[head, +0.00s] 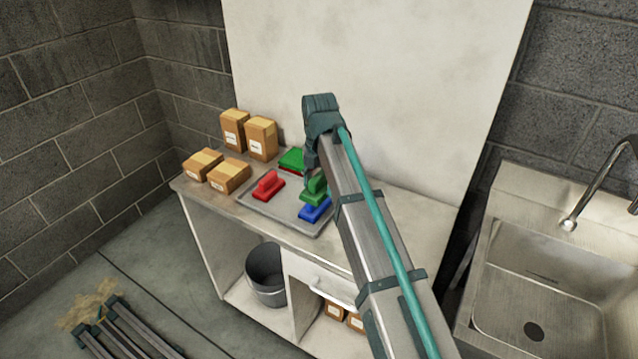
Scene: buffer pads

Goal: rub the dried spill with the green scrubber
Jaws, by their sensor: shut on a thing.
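My gripper (311,177) reaches down over the grey tray on the counter, partly hidden by my arm. It is shut on the green scrubber (314,192), at its handle. The green scrubber is just above or beside a blue scrubber (316,210); I cannot tell whether they touch. A red scrubber (268,186) lies to the left on the tray. No dried spill is clear on the counter. A tan, ragged patch (84,312) shows on the floor at lower left; I cannot tell whether it is the spill.
The tray (270,216) also holds a green and red stack (291,161) at its back. Several cardboard boxes (262,138) stand on the counter at left. A bucket (266,275) is on the shelf below. A metal sink (545,285) is at right.

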